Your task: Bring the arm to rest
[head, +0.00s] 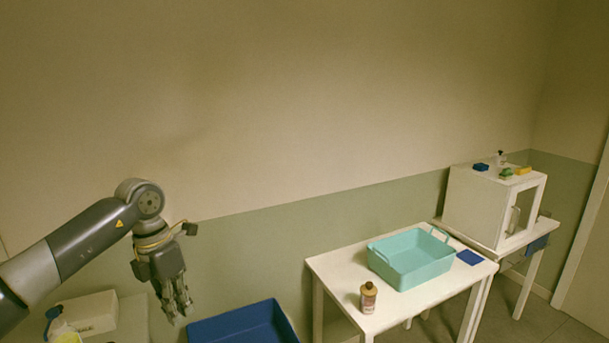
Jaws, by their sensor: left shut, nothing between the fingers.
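My left arm comes in from the left in the head view, bent at a raised elbow. Its gripper (178,306) hangs with the fingers pointing down, shut and empty. It is between a white surface at the lower left and a blue bin, to the left of the bin and apart from the white table. My right gripper is not in view.
The blue bin (243,326) is at the bottom middle. The white table (335,267) bears a teal basket (412,262), a brown bottle (368,298) and a blue pad (470,257). A white box (88,313) is lower left.

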